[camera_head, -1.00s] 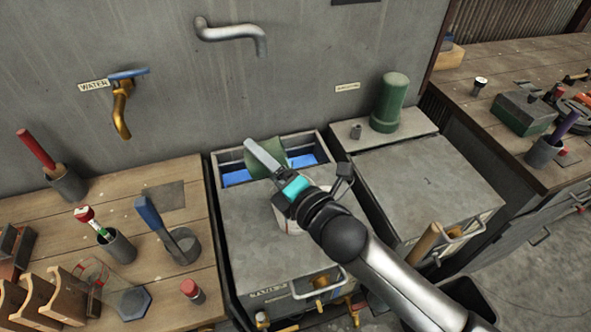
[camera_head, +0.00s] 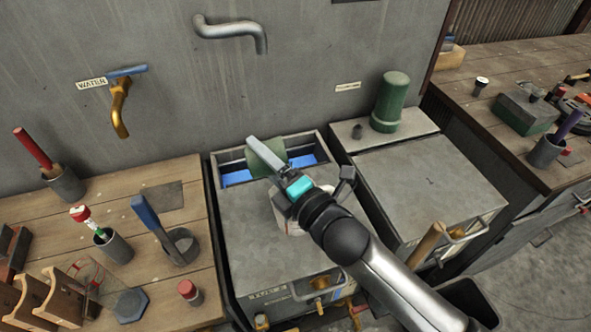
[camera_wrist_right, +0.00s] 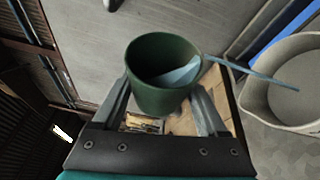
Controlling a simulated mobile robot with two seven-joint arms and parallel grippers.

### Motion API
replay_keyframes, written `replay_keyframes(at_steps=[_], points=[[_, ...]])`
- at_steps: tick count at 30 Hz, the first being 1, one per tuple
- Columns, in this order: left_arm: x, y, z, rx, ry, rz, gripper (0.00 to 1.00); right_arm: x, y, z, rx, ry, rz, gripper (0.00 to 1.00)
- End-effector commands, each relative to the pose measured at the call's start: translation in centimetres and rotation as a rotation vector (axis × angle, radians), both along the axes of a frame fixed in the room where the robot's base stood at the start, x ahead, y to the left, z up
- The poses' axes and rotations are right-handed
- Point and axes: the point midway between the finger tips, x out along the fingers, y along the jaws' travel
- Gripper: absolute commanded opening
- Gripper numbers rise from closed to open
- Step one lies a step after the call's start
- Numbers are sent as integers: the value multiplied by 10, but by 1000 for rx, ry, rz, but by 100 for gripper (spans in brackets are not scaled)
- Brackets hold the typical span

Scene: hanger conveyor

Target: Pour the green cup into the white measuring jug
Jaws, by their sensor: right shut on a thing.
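The green cup (camera_head: 266,157) is held tilted above the sink end of the middle counter. It also shows in the right wrist view (camera_wrist_right: 152,95), mouth visible, with pale blue-grey liquid inside. My right gripper (camera_head: 277,165) is shut on the cup, a finger on each side in the wrist view (camera_wrist_right: 163,105). A thin pale blue streak runs from the cup's lip into the white measuring jug (camera_wrist_right: 262,105). In the head view the jug (camera_head: 283,220) stands on the counter, mostly hidden behind my right gripper and wrist. My left gripper is out of view.
A sink with blue water (camera_head: 237,177) lies behind the jug. A green cylinder (camera_head: 390,102) stands on the right counter. Tool holders, a red-capped bottle (camera_head: 190,292) and wooden blocks crowd the left bench. A pipe spout (camera_head: 232,32) and yellow tap (camera_head: 120,110) project from the wall.

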Motion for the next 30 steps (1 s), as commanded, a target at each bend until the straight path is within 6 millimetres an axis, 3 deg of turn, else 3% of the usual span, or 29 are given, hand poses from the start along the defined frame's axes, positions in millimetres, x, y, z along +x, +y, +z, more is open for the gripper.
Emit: replay_keyframes(at_steps=[17, 30], points=[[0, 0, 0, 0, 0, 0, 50, 0, 0, 0, 4, 0, 0, 9], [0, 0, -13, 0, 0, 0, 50, 0, -2, -3, 90, 21, 0, 9]])
